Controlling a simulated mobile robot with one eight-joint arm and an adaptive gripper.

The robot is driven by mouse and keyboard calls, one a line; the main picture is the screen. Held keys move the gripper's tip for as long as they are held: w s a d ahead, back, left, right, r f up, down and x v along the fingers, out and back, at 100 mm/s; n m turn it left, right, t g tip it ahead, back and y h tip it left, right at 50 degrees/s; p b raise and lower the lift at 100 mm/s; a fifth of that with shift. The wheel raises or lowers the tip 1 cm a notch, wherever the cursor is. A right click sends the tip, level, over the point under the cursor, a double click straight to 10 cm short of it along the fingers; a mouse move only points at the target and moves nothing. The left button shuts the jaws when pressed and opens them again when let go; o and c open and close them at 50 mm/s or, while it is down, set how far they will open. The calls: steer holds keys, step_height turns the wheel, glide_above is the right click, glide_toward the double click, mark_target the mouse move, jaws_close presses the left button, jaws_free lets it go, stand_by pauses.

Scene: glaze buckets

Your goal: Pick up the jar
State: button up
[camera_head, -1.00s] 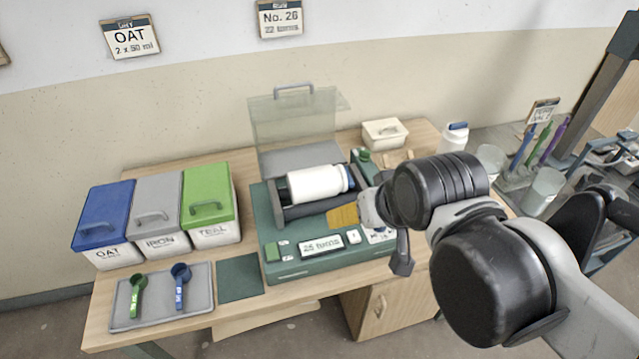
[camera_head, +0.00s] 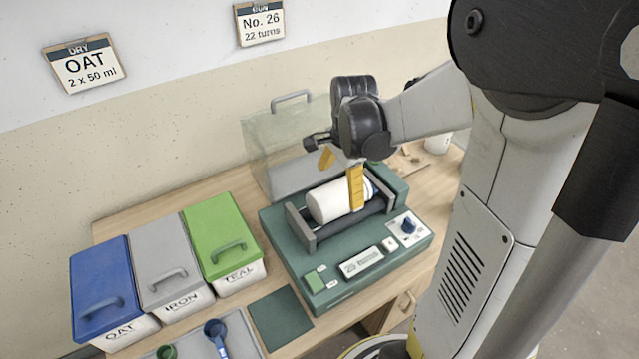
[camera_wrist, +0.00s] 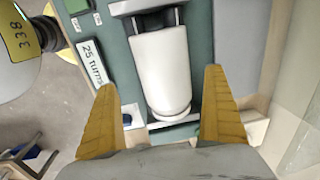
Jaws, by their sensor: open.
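The white jar (camera_head: 328,203) lies on its side on the rollers of the green machine (camera_head: 345,290). Its right end is partly behind a finger in the head view. My gripper (camera_head: 340,190) is over the jar, pointing down, with its yellow fingers spread. One finger shows in front of the jar and the other behind it. In the wrist view the jar (camera_wrist: 163,70) lies between the two fingers of my gripper (camera_wrist: 160,82), with gaps on both sides. I cannot tell how far down the fingers reach beside it.
A clear raised cover (camera_head: 268,140) stands behind the machine. Blue (camera_head: 98,285), grey (camera_head: 160,255) and green (camera_head: 220,230) lidded bins stand to its left. A tray with a blue scoop (camera_head: 215,332) and a green scoop (camera_head: 166,352) is in front. A dark green mat (camera_head: 280,315) lies bare beside the machine.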

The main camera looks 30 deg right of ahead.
steer(key=f+b, duration=0.1)
steer(key=f, duration=0.2)
steer(key=w+f+b, duration=0.1)
steer(key=f+b, duration=0.1)
steer(key=f, duration=0.2)
steer(key=shift+w+d+f, duration=0.15)
steer(key=shift+w, duration=0.05)
steer(key=shift+c, duration=0.3)
steer(key=c, duration=1.4)
